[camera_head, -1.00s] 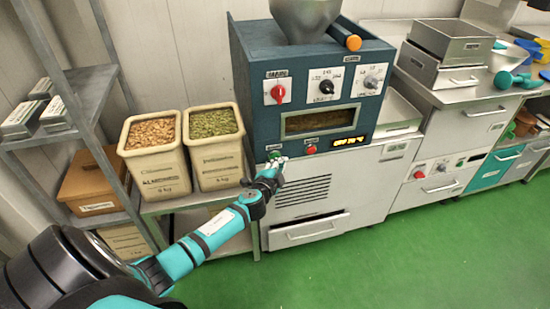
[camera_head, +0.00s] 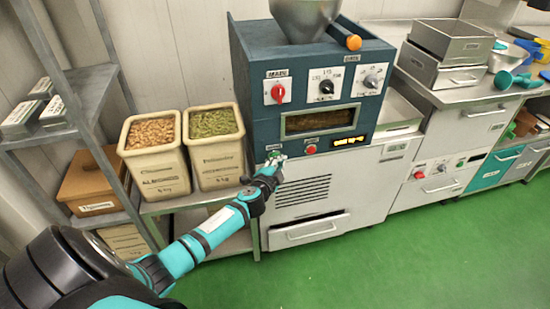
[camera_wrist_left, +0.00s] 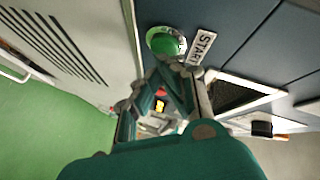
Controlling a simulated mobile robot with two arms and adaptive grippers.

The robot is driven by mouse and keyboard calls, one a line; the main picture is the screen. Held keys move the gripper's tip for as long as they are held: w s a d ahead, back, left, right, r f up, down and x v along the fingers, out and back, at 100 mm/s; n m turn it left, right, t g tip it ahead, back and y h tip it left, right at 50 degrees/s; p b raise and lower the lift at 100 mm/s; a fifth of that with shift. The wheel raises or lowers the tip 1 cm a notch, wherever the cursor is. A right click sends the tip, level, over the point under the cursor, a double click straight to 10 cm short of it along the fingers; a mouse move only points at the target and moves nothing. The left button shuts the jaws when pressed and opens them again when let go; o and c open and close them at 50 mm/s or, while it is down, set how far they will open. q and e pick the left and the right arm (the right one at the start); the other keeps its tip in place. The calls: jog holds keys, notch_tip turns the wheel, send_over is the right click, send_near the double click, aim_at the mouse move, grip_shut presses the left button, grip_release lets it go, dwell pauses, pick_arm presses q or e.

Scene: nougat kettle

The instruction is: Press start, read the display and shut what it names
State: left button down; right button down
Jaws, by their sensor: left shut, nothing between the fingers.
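The blue machine (camera_head: 250,60) carries a lit amber display (camera_head: 348,141) on its lower right front; its text is too small to read. In the left wrist view a round green button (camera_wrist_left: 165,42) sits beside a START label (camera_wrist_left: 202,47). My left gripper (camera_head: 276,160) is shut and empty, its fingertips at this button; contact cannot be told for sure. A drawer (camera_head: 311,230) low in the white base shows a dark gap above its front. An orange-ended handle (camera_head: 353,42) sticks out beside the steel hopper (camera_head: 305,14). My right gripper is not in view.
Ingredient bins (camera_head: 155,165) stand at left, a shelf (camera_head: 80,85) beyond. Counters with drawers (camera_head: 485,118) run right. The green floor in front is clear.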

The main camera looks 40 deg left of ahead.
pick_arm(q)
jog(key=shift+w+a, duration=0.35)
jog(key=shift+a, duration=0.05)
dwell(0.8)
jog(key=shift+s+d, duration=0.6)
jog(key=shift+d, duration=0.1)
jog(key=s+d, duration=0.3)
jog(key=shift+s+d+p, duration=0.15)
jog(key=shift+d+p, duration=0.15)
jog(key=shift+d, duration=0.1)
dwell(0.7)
